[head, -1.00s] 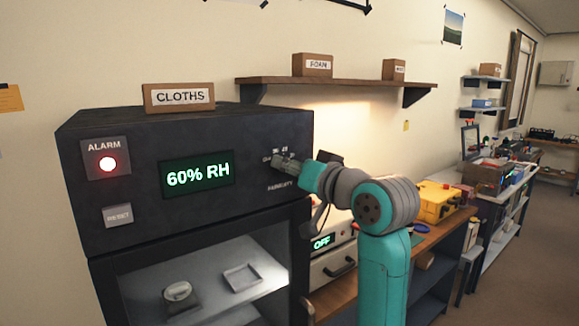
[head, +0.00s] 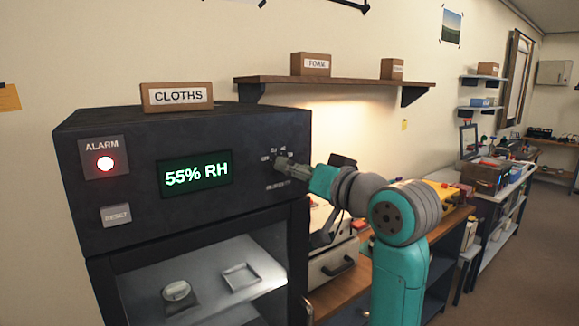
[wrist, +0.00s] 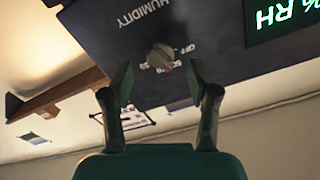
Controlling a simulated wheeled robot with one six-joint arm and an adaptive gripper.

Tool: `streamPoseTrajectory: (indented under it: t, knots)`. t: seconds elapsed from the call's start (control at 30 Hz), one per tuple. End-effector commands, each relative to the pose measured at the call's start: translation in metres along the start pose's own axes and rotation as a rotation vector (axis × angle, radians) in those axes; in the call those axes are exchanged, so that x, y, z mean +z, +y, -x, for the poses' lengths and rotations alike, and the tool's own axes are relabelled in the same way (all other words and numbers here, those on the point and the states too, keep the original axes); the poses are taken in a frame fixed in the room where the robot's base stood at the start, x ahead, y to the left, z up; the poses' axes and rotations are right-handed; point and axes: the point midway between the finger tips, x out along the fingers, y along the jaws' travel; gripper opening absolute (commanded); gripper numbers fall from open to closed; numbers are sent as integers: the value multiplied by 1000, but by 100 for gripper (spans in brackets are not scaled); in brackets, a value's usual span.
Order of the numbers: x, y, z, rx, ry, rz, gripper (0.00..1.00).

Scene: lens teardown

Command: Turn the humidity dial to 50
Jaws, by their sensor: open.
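The dark cabinet (head: 130,205) fills the left of the head view. Its green display (head: 195,174) reads 55% RH, and part of it shows in the wrist view (wrist: 280,18). The humidity dial (wrist: 161,56) is a small knob on the panel, with the word HUMIDITY and a printed scale beside it.
A red alarm light (head: 105,163) glows on the panel above a grey button (head: 115,216). A box labelled CLOTHS (head: 177,97) stands on the cabinet. A wall shelf (head: 340,82) with boxes hangs behind my arm. A workbench (head: 340,283) is to the right.

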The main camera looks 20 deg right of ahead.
Motion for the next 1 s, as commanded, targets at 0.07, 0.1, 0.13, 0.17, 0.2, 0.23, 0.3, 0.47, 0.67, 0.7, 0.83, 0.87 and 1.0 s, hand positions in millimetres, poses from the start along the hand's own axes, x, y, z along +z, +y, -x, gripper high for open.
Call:
streamPoseTrajectory:
  t: [0.07,0.1,0.13,0.17,0.2,0.23,0.3,0.47,0.67,0.7,0.83,0.87,1.0]
  knots:
    - [-1,1,18,1,3,1,60]
    - [-1,1,26,2,3,0,60]
    - [-1,1,32,3,3,1,60]
    - [-1,1,38,2,3,1,60]
    - [-1,1,46,1,4,1,60]
    - [-1,1,51,2,3,1,60]
    - [-1,1,62,2,3,1,60]
    - [0,1,80,1,1,-1,60]
    - [0,0,88,1,-1,-1,60]
    - [0,0,88,0,-1,-1,60]
    - [0,0,87,0,-1,-1,60]
    - [0,0,87,0,-1,-1,60]
    - [0,0,87,0,-1,-1,60]
